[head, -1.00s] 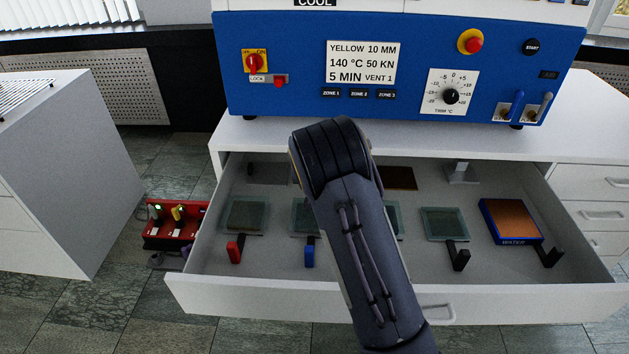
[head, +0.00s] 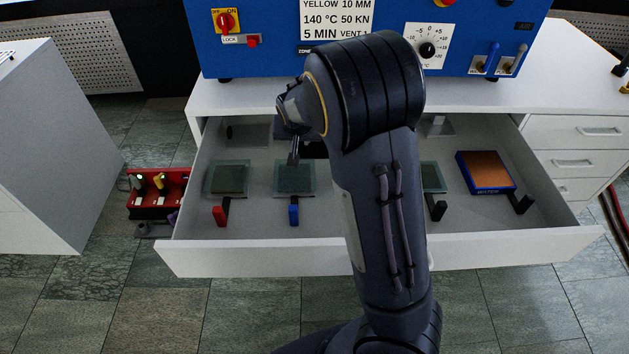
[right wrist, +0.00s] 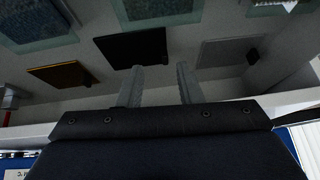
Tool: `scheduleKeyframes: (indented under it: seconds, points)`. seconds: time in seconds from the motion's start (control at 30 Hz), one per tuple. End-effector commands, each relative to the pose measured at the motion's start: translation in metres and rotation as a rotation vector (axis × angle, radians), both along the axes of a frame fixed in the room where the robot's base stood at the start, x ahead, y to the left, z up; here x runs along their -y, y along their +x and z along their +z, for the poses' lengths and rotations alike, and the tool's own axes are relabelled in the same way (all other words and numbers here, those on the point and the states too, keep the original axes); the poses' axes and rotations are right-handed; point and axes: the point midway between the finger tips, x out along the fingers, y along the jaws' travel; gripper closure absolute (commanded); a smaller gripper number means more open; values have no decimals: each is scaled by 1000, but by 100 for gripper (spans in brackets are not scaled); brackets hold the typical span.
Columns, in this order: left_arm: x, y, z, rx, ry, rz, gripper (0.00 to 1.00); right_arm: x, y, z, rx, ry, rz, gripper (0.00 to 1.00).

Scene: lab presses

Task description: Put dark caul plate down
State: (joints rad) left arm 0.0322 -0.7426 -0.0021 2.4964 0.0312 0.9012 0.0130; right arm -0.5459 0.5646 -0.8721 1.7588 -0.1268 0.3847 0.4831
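The dark caul plate (right wrist: 133,47) is a flat black rectangle in the open drawer. In the right wrist view it appears to lie flat on the drawer floor. In the head view only a dark strip of it (head: 315,151) shows beside my right wrist; my arm hides the rest. My right gripper (right wrist: 160,72) is open, with its two fingers apart and nothing between them. The left fingertip in the wrist view appears close to the plate's edge; I cannot tell whether it touches. My left gripper is not in view.
The drawer (head: 300,253) also holds a brown plate (right wrist: 62,74), a grey plate (right wrist: 224,52), glassy pads with red (head: 220,215) and blue (head: 294,214) handles, and an orange-topped blue tray (head: 486,172). The blue press (head: 280,55) stands above. A red box (head: 157,190) is left of the drawer.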

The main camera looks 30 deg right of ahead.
Motion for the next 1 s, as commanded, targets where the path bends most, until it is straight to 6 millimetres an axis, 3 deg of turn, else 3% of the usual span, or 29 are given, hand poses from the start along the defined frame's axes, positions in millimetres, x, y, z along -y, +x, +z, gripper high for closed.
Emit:
scheduleKeyframes:
  seconds: [0.17,0.3,0.43,0.6,0.8,1.0]
  points:
    - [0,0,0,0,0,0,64,-22,-79,17,-47,276,45,68]
    - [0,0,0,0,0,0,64,-53,-147,48,-37,420,168,68]
    - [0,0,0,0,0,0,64,-80,-211,74,0,457,305,68]
    - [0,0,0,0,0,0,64,-107,-278,82,28,403,445,68]
    - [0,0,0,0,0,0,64,-120,-312,76,26,338,511,68]
    - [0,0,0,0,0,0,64,-121,-315,74,25,331,517,68]
